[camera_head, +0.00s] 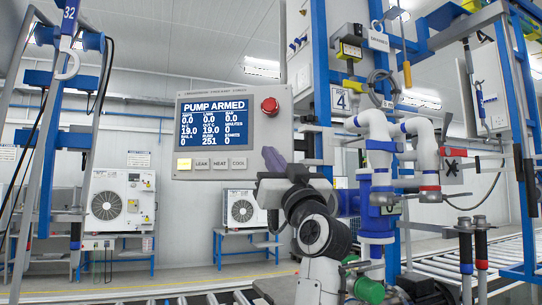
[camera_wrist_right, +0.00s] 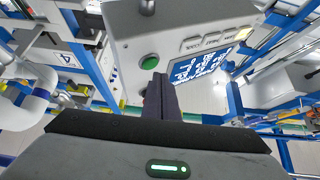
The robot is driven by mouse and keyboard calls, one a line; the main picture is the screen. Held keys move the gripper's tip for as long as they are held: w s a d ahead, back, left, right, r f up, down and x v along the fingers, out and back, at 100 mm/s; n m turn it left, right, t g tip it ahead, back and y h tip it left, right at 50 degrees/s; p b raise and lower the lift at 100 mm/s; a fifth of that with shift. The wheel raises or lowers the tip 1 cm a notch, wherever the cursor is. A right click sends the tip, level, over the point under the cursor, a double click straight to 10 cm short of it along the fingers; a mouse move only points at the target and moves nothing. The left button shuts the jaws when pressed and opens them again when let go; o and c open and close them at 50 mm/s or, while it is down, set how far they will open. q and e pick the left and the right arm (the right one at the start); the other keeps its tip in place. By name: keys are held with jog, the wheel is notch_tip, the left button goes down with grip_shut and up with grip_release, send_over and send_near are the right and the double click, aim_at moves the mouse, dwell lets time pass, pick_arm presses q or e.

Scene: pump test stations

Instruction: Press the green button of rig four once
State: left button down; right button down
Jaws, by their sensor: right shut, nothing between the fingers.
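The control panel of rig four (camera_head: 217,143) has a screen (camera_head: 213,120) reading "PUMP ARMED". In the right wrist view the panel (camera_wrist_right: 180,25) is turned over, with a round green button (camera_wrist_right: 150,62) on its face. My right gripper (camera_head: 267,153) is shut and empty in front of the panel's lower right part, where it hides the green button in the head view. In the right wrist view its fingertips (camera_wrist_right: 160,78) are right beside the green button. I cannot tell whether they touch it. My left gripper is not in view.
A red mushroom button (camera_head: 269,106) sits above my right gripper. A number 4 sign (camera_head: 340,98) and blue and white pipes (camera_head: 377,190) stand close to the right.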

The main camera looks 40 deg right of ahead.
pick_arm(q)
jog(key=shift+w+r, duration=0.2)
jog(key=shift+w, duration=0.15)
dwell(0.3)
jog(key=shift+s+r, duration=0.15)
pick_arm(e)
jog(key=shift+w+d, duration=0.3)
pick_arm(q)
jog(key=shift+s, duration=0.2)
